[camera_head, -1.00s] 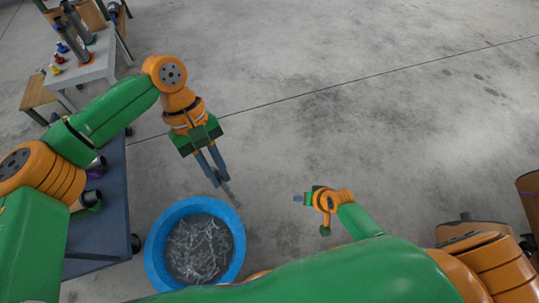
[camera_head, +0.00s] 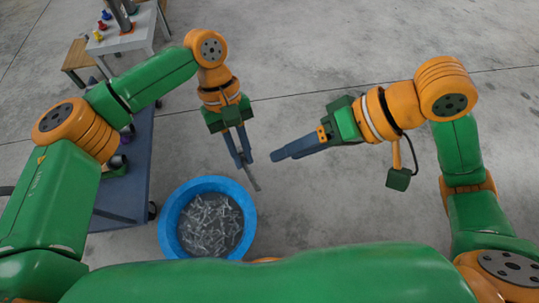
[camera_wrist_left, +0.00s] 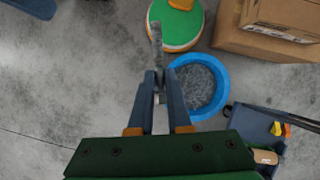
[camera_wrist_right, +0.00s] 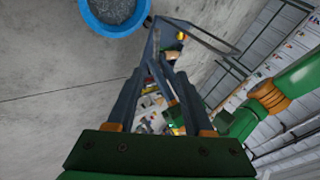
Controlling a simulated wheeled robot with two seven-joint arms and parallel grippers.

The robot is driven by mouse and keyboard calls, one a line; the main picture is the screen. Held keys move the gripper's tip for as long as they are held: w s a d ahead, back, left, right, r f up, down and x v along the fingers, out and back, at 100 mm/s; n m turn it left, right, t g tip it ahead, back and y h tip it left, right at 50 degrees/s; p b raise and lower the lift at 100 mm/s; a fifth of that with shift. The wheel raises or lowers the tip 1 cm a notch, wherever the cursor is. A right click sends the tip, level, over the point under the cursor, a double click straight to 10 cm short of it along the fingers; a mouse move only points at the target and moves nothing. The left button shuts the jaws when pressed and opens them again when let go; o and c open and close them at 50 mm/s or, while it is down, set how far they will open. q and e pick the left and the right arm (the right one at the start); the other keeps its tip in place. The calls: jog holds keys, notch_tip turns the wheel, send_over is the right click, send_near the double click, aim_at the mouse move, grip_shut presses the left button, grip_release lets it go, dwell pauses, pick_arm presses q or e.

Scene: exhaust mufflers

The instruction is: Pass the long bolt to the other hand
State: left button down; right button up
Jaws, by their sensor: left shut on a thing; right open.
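The long bolt (camera_head: 253,179) is a thin grey rod. My left gripper (camera_head: 245,160) is shut on it, and the bolt sticks out past the fingertips, slanting down to the right. In the left wrist view the bolt (camera_wrist_left: 156,42) extends straight ahead from between the fingers. My right gripper (camera_head: 276,156) is open and empty, a short way right of the bolt, with its fingers pointing left towards it. The head view shows a gap between the right fingertips and the bolt.
A blue round tub (camera_head: 165,226) full of grey bolts stands below the left gripper. A dark blue table (camera_head: 128,190) is at the left, with a grey table (camera_head: 130,40) beyond it. Cardboard boxes (camera_wrist_left: 265,35) show in the left wrist view. The floor beyond the grippers is clear.

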aim_at(252, 173)
jog(key=x, duration=1.1)
jog(key=shift+w+a, duration=0.1)
jog(key=shift+a, duration=0.1)
jog(key=c, duration=0.7)
jog(key=shift+a, duration=0.1)
grip_shut()
pick_arm(q)
jog(key=c, duration=0.8)
grip_release()
jog(key=shift+o, duration=0.2)
